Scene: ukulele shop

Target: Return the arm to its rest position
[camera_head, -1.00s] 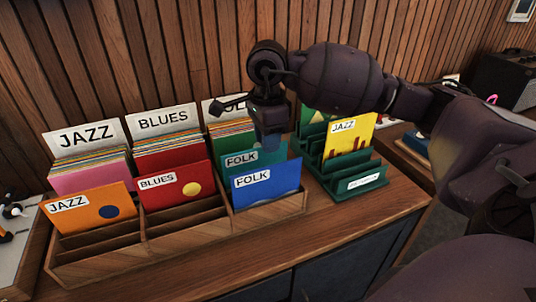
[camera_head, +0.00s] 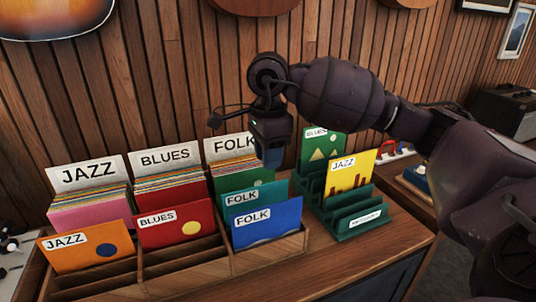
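My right arm comes in from the right, and its gripper (camera_head: 270,155) hangs pointing down above the back of the folk section. Its fingertips are small and partly dark, so I cannot tell whether they are open or shut. No record shows clearly in it. The wooden record crate (camera_head: 190,268) stands below with jazz, blues and folk sections. A blue folk record (camera_head: 268,225) and a green folk record (camera_head: 240,196) lean in the right section. My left gripper is not in view.
A green rack (camera_head: 358,226) right of the crate holds a yellow jazz record (camera_head: 350,172) and a green blues record (camera_head: 318,150). An orange jazz record (camera_head: 85,250) and a red blues record (camera_head: 172,224) lean in the crate. A slatted wall rises behind.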

